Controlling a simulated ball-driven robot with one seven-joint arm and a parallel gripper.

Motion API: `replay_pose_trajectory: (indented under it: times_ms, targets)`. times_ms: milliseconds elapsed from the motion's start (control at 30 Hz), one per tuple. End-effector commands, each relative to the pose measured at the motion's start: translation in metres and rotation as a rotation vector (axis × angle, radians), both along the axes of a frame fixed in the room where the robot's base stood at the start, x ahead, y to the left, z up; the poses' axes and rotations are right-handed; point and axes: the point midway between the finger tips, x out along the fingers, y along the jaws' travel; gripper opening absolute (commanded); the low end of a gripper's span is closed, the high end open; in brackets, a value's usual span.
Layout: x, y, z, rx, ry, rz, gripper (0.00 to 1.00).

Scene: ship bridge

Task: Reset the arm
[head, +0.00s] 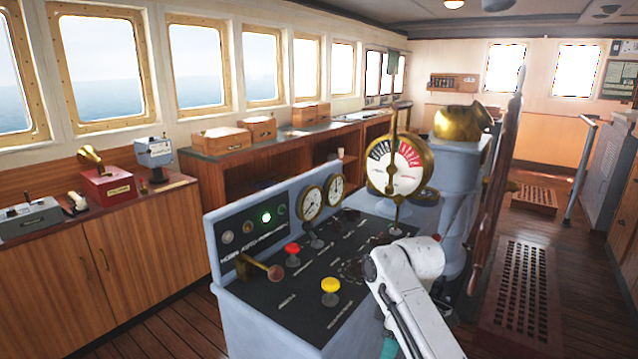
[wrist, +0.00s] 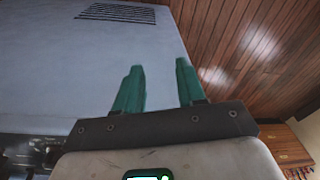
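My white arm (head: 408,290) shows in the head view at the lower middle, bent beside the right side of the grey-blue control console (head: 232,311). My gripper (wrist: 158,82) is in the wrist view, with its two green fingers apart and nothing between them. The fingers point toward the plain grey-blue side of the console (wrist: 60,60) and the wooden floor (wrist: 250,50). In the head view the gripper itself is mostly hidden; only a bit of green shows low beside the arm.
The console top carries a red knob (head: 292,249), a yellow knob (head: 330,286) and a brass telegraph dial (head: 395,165). A wooden wheel (head: 497,180) stands right of it. A floor grating (head: 520,295) lies at the right. Wooden cabinets (head: 130,255) line the left wall.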

Motion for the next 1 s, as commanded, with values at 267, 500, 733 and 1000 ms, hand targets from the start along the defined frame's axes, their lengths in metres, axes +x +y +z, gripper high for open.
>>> replay_pose_trajectory:
  times_ms: [267,500,733,1000]
  targets:
    - [-0.087,0.007,-0.091,0.076,0.022,-0.264,0.39]
    - [-0.177,-0.013,-0.141,0.098,0.040,-0.547,0.39]
    - [-0.275,-0.051,-0.165,0.071,0.047,-0.841,0.39]
    - [-0.386,-0.104,-0.158,-0.012,0.021,-1.155,0.39]
